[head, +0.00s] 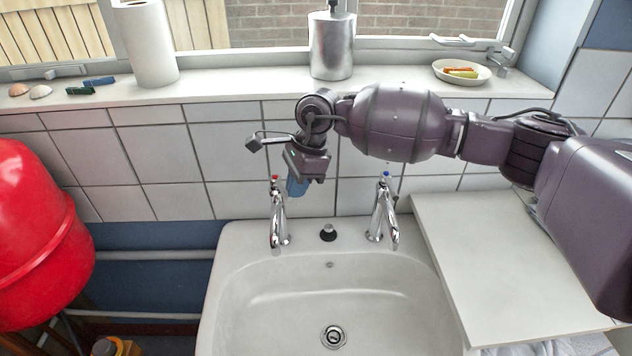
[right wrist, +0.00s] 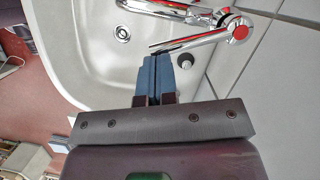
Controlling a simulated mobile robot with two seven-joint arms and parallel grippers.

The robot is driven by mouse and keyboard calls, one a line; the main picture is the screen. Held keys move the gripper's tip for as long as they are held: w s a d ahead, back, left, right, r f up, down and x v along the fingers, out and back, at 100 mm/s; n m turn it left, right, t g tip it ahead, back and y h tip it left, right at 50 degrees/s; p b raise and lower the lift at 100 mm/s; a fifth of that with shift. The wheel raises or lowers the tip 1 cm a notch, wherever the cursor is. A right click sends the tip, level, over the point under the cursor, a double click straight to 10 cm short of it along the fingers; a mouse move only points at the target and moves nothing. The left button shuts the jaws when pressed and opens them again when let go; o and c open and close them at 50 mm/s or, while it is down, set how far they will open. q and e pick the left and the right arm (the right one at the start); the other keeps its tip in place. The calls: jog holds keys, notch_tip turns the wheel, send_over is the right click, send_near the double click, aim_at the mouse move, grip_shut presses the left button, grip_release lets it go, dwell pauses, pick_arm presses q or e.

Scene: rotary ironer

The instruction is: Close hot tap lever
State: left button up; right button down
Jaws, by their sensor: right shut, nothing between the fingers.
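The hot tap (head: 278,222), chrome with a red mark on top, stands at the back left of the white sink. In the right wrist view its red-capped lever (right wrist: 205,39) is a thin chrome bar pointing left. My right gripper (head: 297,187) is just above and right of the hot tap in the head view. In the right wrist view its blue fingers (right wrist: 159,60) are together and empty, with their tips close to the lever's free end. I cannot tell if they touch it. My left gripper is not in view.
The cold tap (head: 383,212) with a blue mark stands to the right. A black plug (head: 328,232) sits between the taps. The sink (head: 265,315) is empty. A white board (head: 500,262) lies at right, and a red drum (head: 38,235) stands at left. The tiled wall is close behind.

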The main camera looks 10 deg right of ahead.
jog(key=a+m, duration=0.2)
jog(key=shift+s+m+t, duration=0.3)
jog(key=shift+s+t, duration=0.05)
jog(key=shift+t, duration=0.05)
jog(key=shift+a, duration=0.35)
